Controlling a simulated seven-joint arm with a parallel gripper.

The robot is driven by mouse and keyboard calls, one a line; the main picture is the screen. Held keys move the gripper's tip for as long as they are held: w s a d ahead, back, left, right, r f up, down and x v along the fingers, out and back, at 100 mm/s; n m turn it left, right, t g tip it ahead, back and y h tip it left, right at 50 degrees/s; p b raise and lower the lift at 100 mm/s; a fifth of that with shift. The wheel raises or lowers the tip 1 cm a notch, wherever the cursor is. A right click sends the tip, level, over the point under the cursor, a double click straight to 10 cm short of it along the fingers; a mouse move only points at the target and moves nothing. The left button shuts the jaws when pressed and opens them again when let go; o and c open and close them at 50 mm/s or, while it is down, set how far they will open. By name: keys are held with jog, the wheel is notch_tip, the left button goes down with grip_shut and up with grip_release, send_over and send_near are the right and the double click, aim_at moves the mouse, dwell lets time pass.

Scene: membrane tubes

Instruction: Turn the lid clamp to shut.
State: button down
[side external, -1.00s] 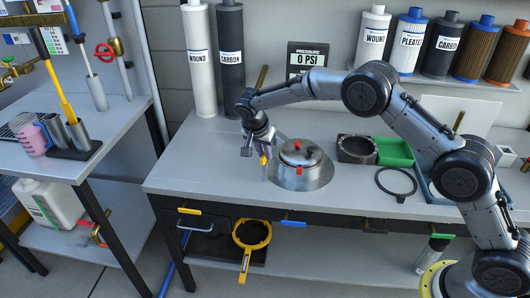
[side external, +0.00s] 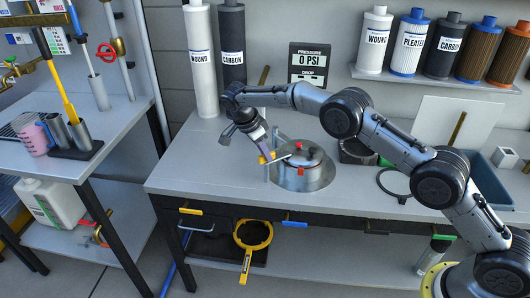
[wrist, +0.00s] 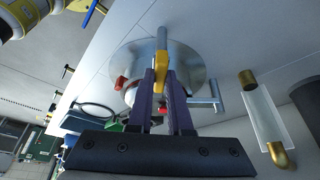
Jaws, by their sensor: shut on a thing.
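The round metal housing (side external: 303,178) is set in the bench top, with a grey lid (side external: 303,157) and a red knob (side external: 299,146) on it. The lid clamp's yellow grip (side external: 267,158) is at the housing's left side. In the wrist view the yellow grip (wrist: 161,76) is between my purple fingertips, beside a silver rod (wrist: 162,42). My gripper (side external: 265,155) is shut on this grip and leans from upper left. A silver T-shaped bar (wrist: 206,105) also shows in the wrist view. My fingers partly hide the lid there; the clamp's exact angle is hard to tell.
A black ring block (side external: 355,152) and a thin black ring (side external: 394,183) lie to the right of the housing. Tall white (side external: 200,60) and dark (side external: 232,45) filters stand behind. The pressure display (side external: 308,62) reads 0 PSI. The bench's left front is clear.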

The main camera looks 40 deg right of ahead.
dwell(0.4)
jog(key=c, duration=0.8)
grip_release()
jog(key=shift+c, duration=0.2)
jog(key=v, duration=0.7)
jog(key=shift+r, duration=0.3)
jog(key=shift+a, duration=0.1)
